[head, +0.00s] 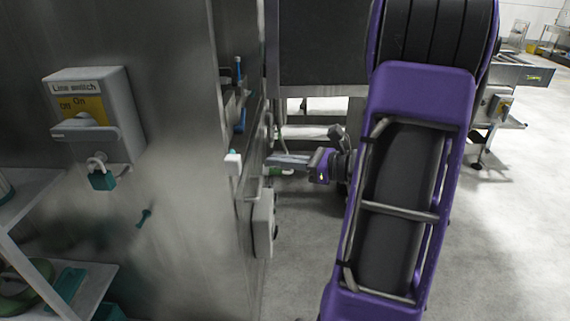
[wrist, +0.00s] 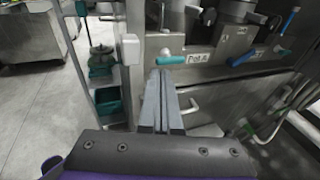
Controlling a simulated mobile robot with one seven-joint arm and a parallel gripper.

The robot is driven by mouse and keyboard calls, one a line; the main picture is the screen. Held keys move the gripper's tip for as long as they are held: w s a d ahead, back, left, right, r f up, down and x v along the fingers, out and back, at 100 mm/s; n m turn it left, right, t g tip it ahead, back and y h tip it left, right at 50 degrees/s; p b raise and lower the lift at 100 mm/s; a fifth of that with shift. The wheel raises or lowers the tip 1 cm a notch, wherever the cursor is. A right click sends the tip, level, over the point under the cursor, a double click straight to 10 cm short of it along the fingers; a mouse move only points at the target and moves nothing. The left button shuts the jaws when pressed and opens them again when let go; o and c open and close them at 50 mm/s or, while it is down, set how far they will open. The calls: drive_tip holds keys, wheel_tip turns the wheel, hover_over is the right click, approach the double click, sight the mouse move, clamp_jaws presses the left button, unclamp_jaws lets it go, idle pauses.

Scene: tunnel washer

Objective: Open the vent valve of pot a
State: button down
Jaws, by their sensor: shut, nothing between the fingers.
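In the wrist view, a label reading "Pot A" (wrist: 200,57) is on a steel panel. A short teal handle (wrist: 172,59) lies level just left of it; which valve part it belongs to is not fully clear. My gripper (wrist: 160,76) is shut and empty, its two grey fingers side by side and pointing toward the panel. Its tips appear just below and left of the teal handle, and I cannot tell whether they touch it. In the head view my gripper (head: 270,160) is beside the steel cabinet's edge, and the pot A handle cannot be made out clearly.
A white box (wrist: 131,49) stands left of my fingers. A line switch (head: 92,115) with a teal padlock (head: 102,180) is on the cabinet.

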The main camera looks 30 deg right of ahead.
drive_tip(key=b+x, duration=0.2)
drive_tip(key=x, duration=0.9)
drive_tip(key=shift+w+a, duration=0.2)
drive_tip(key=shift+w, duration=0.05)
drive_tip(key=shift+f, duration=0.15)
